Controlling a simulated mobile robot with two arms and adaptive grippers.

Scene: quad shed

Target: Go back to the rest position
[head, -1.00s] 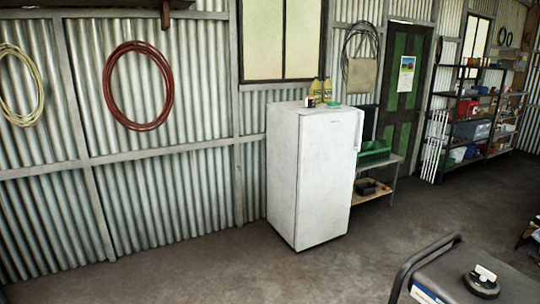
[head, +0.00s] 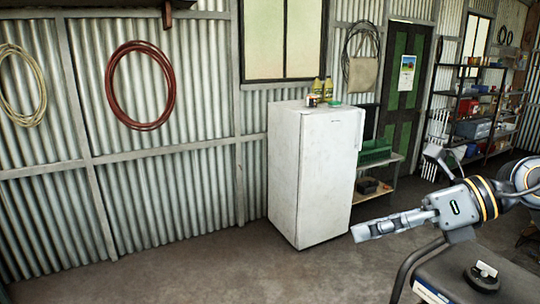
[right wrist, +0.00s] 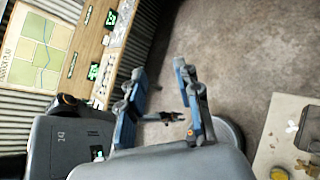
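My right gripper (head: 358,234) is in the head view, in front of the lower right of the white fridge, pointing left. Its arm comes in from the right edge. In the right wrist view the two blue-and-grey fingers of the right gripper (right wrist: 159,72) stand apart with a clear gap between them. Nothing is held. My left gripper is in neither view.
A white fridge (head: 312,180) stands against the corrugated wall, with bottles on top. A dark-topped surface with a curved bar (head: 407,265) is below my right arm. Shelves (head: 470,130) stand at the back right. The floor at the lower left (head: 170,275) is clear.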

